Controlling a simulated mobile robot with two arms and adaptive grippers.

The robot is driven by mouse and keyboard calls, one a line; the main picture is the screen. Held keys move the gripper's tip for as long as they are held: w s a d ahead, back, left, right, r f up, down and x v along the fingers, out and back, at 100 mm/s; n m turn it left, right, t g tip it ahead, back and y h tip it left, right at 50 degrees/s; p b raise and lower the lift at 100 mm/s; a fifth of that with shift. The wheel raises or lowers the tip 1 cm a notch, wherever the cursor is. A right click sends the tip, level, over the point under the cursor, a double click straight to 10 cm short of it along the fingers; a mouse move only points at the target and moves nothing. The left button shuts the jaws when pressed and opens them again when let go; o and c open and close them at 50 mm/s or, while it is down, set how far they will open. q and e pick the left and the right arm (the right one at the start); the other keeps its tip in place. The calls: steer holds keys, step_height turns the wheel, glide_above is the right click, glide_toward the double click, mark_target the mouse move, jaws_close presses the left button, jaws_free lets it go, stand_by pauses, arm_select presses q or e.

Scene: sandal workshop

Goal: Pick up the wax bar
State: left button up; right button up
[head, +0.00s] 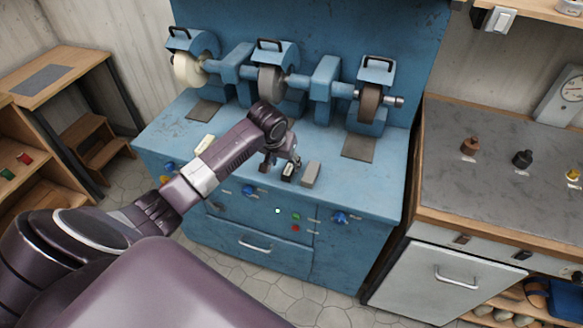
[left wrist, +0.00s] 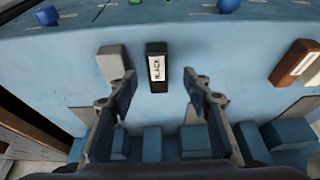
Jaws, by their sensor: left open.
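A black bar (left wrist: 157,66) with a white label reading "BLACK" lies on the blue bench top (left wrist: 75,75). In the head view the black bar (head: 288,171) is near the bench's front edge. My left gripper (head: 281,163) is open and empty just behind and above it. In the left wrist view the open fingers (left wrist: 159,77) stand one to each side of the bar's line, with the bar ahead of them and apart from them. A brown bar (left wrist: 290,62) with a pale label lies well to the right. My right gripper is not in view.
A grey block (head: 311,174) lies close beside the black bar; it also shows in the left wrist view (left wrist: 113,64). A cream piece (head: 204,143) lies on the bench's left. Grinding wheels (head: 272,80) stand along the back. A grey counter (head: 490,205) is at the right.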

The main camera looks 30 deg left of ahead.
mark_target(289, 168)
arm_select(q)
steer(key=shift+w+f, duration=0.2)
steer(key=shift+w, duration=0.05)
steer(key=shift+w+p+x, duration=0.1)
steer(key=shift+p+x, duration=0.25)
steer(key=shift+x, duration=0.8)
steer(key=shift+w+p+x, duration=0.15)
steer(key=shift+p+x, duration=0.2)
steer(key=shift+x, duration=0.8)
steer(key=shift+d+r, duration=0.1)
jaws_close()
